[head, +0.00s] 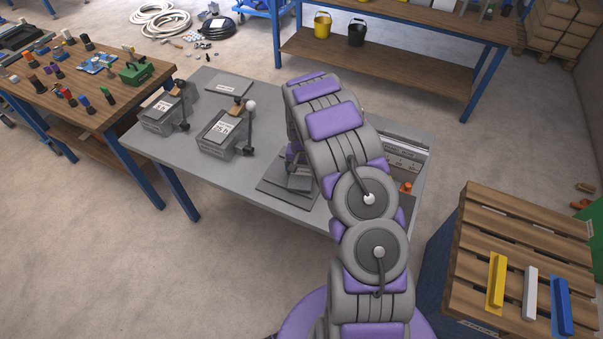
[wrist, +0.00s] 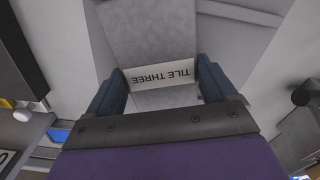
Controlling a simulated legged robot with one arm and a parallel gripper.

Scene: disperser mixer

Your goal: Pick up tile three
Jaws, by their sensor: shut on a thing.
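Tile three (wrist: 160,74) is a grey piece with a white label reading TILE THREE, upside down in the wrist view. My gripper (wrist: 160,82) has its two dark blue fingers on either side of the label, shut on the tile. In the head view my gripper (head: 294,158) is low over the grey table, mostly hidden behind my arm. A grey block (head: 300,181) shows just below it, above dark flat plates (head: 275,195) on the table. Whether the tile touches them I cannot tell.
Two labelled grey fixtures with levers (head: 166,112) (head: 222,133) and a flat labelled plate (head: 228,85) sit on the grey table (head: 190,160). My arm partly covers a labelled tray (head: 405,160) and a red knob (head: 406,187). A pallet (head: 480,225) holds coloured bars at right.

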